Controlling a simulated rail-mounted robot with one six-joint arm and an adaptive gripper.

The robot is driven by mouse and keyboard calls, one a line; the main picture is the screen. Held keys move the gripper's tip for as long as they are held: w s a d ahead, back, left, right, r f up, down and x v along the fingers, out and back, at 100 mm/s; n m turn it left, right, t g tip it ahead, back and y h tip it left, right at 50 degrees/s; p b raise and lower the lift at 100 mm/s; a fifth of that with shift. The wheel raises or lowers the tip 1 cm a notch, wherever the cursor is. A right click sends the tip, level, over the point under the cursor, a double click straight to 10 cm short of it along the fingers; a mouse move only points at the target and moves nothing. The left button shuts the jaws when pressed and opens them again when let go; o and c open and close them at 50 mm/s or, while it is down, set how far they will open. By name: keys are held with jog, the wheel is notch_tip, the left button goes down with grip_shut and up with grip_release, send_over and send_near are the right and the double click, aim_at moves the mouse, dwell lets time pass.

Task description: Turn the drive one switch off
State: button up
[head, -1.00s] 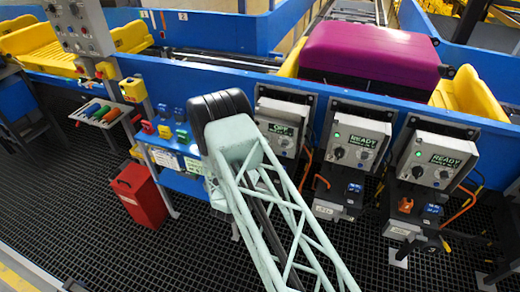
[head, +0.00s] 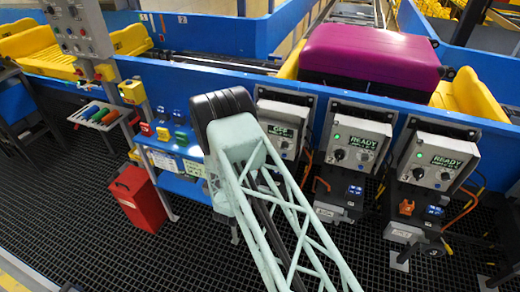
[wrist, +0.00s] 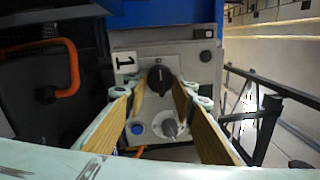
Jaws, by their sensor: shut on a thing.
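In the wrist view a grey drive panel (wrist: 195,62) carries a label "1" (wrist: 126,63) lying on its side. Its black rotary switch (wrist: 160,76) sits between the tips of my gripper (wrist: 158,88), which is shut on it from both sides. A blue button (wrist: 138,129) and a grey knob (wrist: 170,128) lie between the fingers, nearer the camera. In the head view the leftmost drive box (head: 290,108) has a green display (head: 281,131) that seems to read OFF. My arm hides my gripper and part of that box there.
Two more drive boxes (head: 357,140) (head: 437,160) to the right show READY. A magenta-topped case (head: 370,55) rests on the conveyor behind. A red bin (head: 137,197) and a tool shelf (head: 100,114) stand left. Orange cables (wrist: 62,68) run beside the panel in the wrist view.

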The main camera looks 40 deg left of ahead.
jog(key=o, duration=0.8)
jog(key=shift+o, duration=0.2)
jog(key=shift+s, duration=0.1)
jog(key=r+v, duration=0.1)
jog(key=v, duration=1)
jog(key=shift+s+f, duration=0.35)
jog(key=shift+f, duration=0.2)
jog(key=shift+d, duration=0.15)
